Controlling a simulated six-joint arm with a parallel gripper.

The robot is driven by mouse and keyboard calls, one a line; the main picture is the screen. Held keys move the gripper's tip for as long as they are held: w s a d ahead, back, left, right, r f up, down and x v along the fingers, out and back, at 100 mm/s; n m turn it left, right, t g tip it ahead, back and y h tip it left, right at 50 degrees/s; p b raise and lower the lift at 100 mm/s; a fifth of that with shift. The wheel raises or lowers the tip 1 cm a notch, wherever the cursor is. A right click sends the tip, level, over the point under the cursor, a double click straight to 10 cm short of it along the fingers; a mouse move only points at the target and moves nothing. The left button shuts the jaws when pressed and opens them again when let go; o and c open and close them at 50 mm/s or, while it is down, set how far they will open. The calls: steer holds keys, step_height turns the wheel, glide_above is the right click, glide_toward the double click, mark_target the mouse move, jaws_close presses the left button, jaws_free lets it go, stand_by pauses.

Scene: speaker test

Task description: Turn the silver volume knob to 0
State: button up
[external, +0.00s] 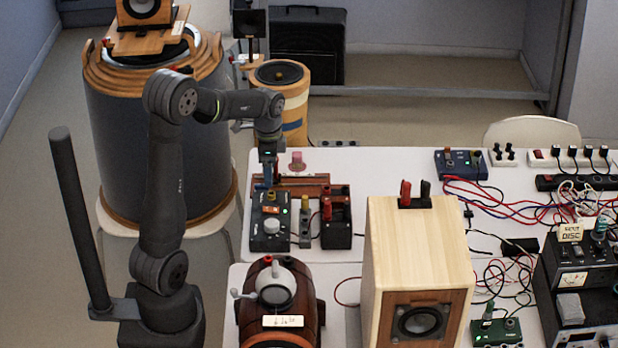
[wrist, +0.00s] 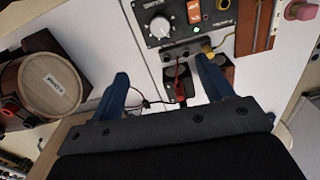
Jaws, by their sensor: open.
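The silver volume knob (external: 271,226) sits on top of a small black control box (external: 262,243) on the white table. It also shows in the wrist view (wrist: 160,27), at the top, with scale marks around it; its exact setting is too small to read. An orange switch (wrist: 193,12) and a green light are beside it on the box. My gripper (external: 266,180) points down above the rear of the box, apart from the knob. In the wrist view its two blue fingers (wrist: 165,82) are spread with nothing held between them.
A dark box with red and black plugs (external: 336,225) stands right of the control box. A wooden barrel-like object (external: 268,320) is in front, and a tall wooden speaker (external: 418,260) is at front right. A pink knob-like piece (external: 297,160) stands behind.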

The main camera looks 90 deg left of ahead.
mark_target(273, 222)
steer(key=shift+f+m, duration=0.3)
steer(key=shift+f, duration=0.1)
steer(key=shift+c, duration=1)
step_height(273, 222, down, 17)
steer(key=shift+f, duration=0.15)
steer(key=c, duration=1)
steer(key=shift+o, duration=0.2)
